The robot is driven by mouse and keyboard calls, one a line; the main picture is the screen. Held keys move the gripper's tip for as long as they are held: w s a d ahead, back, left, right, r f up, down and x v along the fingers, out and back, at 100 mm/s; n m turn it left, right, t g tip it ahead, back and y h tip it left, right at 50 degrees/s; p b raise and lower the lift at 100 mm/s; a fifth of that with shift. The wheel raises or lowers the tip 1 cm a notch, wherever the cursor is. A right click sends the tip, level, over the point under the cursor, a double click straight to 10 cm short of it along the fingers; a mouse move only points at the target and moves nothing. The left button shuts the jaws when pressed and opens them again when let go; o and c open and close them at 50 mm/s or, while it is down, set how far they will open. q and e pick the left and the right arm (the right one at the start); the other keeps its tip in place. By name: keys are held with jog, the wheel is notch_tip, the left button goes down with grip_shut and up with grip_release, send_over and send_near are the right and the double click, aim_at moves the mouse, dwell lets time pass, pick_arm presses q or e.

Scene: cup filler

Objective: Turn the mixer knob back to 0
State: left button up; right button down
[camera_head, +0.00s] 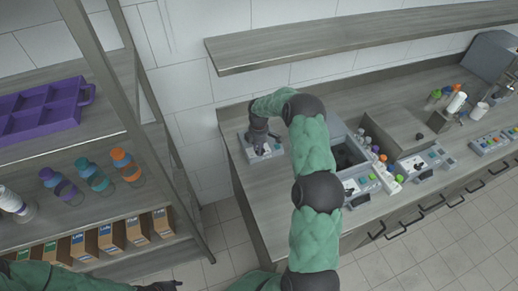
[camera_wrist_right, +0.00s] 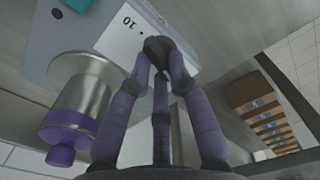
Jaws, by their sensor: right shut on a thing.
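The mixer (camera_head: 250,154) is a small grey box with a white panel at the left end of the counter. My right gripper (camera_head: 261,139) reaches down onto it from above. In the right wrist view, its purple fingers (camera_wrist_right: 160,62) are closed around a dark knob (camera_wrist_right: 157,43) on the white panel (camera_wrist_right: 122,45). A "10" and a dot are printed beside the knob. The knob's pointer is hidden, so its setting cannot be read. My left gripper (camera_head: 160,286) shows only partly at the bottom edge, and its fingers are unclear.
A metal container with a purple cap (camera_wrist_right: 66,138) is close to the fingers. More machines with coloured buttons (camera_head: 412,165) line the counter on the right. A wall shelf (camera_head: 340,37) hangs above. A rack with bottles and a purple tray (camera_head: 42,112) stands left.

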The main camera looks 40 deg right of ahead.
jog(key=shift+n, duration=1.2)
jog(key=c, duration=1.1)
grip_release()
jog(key=shift+c, duration=0.2)
notch_tip(320, 180, up, 12)
jog(key=shift+a, duration=0.1)
